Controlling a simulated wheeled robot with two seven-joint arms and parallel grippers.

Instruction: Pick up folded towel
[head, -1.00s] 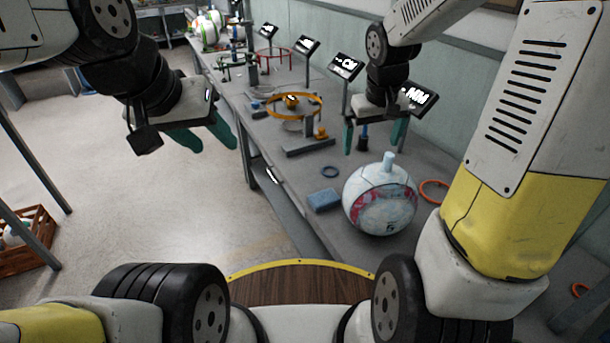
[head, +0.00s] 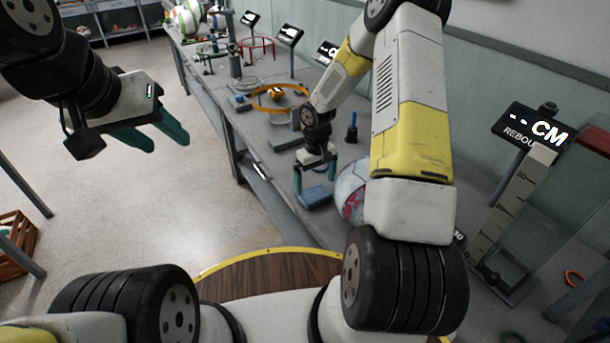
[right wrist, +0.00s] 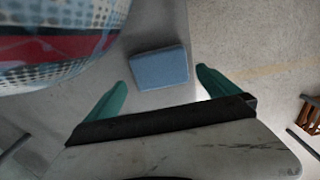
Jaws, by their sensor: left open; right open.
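The folded towel (head: 316,196) is a small blue block lying flat near the front edge of the grey bench. In the right wrist view the towel (right wrist: 159,67) lies ahead of the fingertips, roughly between their lines. My right gripper (head: 314,179) is open with green fingers and hangs just above the towel; whether it touches cannot be told. My left gripper (head: 168,140) is open and empty over the floor, left of the bench.
A white ball with red and blue marks (head: 350,190) stands right beside the towel, partly hidden by my right arm. It fills the upper left of the right wrist view (right wrist: 50,45). An orange ring stand (head: 277,98) is further back. A rebound scale (head: 512,205) stands at right.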

